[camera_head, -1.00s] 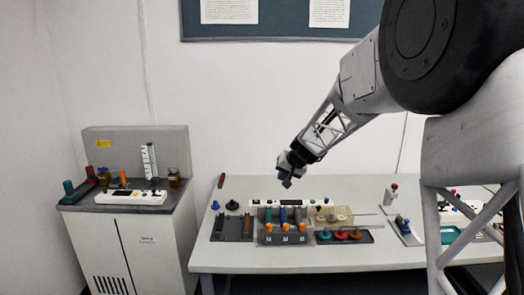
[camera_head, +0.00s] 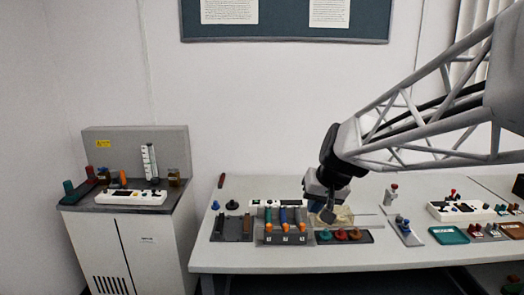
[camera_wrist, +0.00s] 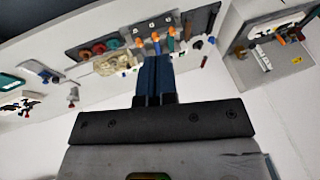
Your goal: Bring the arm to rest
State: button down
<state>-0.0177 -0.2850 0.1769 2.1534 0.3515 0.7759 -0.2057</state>
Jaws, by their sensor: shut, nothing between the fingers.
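My gripper (camera_head: 327,214) is at the lower end of my arm, above the white table (camera_head: 270,258), in front of the pale yellowish block (camera_head: 345,217), which it partly hides. In the wrist view its two blue fingers (camera_wrist: 154,76) lie together with nothing between them. I cannot tell from the head view how high the fingertips are above the block.
Left of my gripper stands a grey rack (camera_head: 285,238) with orange-ended rods. A dark tray (camera_head: 344,236) with red and teal knobs lies in front. A small stand (camera_head: 403,230) and a teal tray (camera_head: 449,235) are to the right. A cabinet (camera_head: 145,250) stands left.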

jog(key=s+d+f+h, duration=0.1)
jog(key=s+d+f, duration=0.1)
jog(key=s, duration=1.1)
jog(key=s+d+f+g+h, duration=0.1)
jog(key=s+d+f+h, duration=0.1)
jog(key=s, duration=1)
jog(key=shift+s+d+f, duration=0.35)
jog(key=shift+s+d, duration=0.05)
jog(key=shift+d, duration=0.4)
